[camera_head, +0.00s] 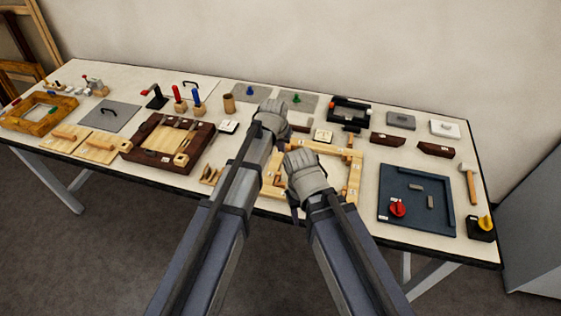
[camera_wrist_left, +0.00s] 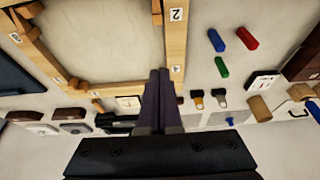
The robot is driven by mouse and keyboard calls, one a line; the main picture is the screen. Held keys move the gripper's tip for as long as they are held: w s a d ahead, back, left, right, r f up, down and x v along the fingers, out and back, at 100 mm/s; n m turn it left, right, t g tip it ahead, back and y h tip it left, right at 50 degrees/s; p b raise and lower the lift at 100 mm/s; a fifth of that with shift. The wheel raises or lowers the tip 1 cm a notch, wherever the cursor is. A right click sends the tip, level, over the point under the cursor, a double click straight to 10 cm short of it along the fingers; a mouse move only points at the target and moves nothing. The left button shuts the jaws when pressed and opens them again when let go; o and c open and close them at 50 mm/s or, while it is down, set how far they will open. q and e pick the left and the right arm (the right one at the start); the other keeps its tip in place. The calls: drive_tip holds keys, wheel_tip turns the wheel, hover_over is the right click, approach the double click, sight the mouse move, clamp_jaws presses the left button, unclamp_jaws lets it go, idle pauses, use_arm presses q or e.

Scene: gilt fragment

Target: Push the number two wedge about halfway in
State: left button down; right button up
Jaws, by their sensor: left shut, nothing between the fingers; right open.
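A light wooden frame (camera_head: 354,180) with small numbered tags lies at the middle front of the table, partly hidden behind my arms. It also shows in the left wrist view (camera_wrist_left: 178,42). A tag reading 2 (camera_wrist_left: 176,14) sits on its bar there, and a brown wedge-like piece (camera_wrist_left: 156,10) lies against the inner edge beside it, cut off by the picture's top. My left gripper (camera_head: 272,113) is above the frame's far left part; in the wrist view its dark fingers (camera_wrist_left: 160,74) are shut and empty near that bar. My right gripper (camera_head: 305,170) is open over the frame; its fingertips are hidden.
A dark brown framed panel (camera_head: 166,143) lies to the left and a dark blue tray (camera_head: 417,200) to the right. Red, blue and green pegs (camera_wrist_left: 215,40) show beside the frame in the wrist view. My two arms are close together.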

sight(279, 176)
use_arm(q)
drive_tip(key=shift+s+f, duration=0.1)
drive_tip(key=b+x, duration=1)
drive_tip(key=shift+f, duration=0.3)
drive_tip(key=s, duration=0.2)
drive_tip(key=s+a+r, duration=0.1)
drive_tip(key=shift+p, duration=0.3)
drive_tip(key=shift+s, duration=0.4)
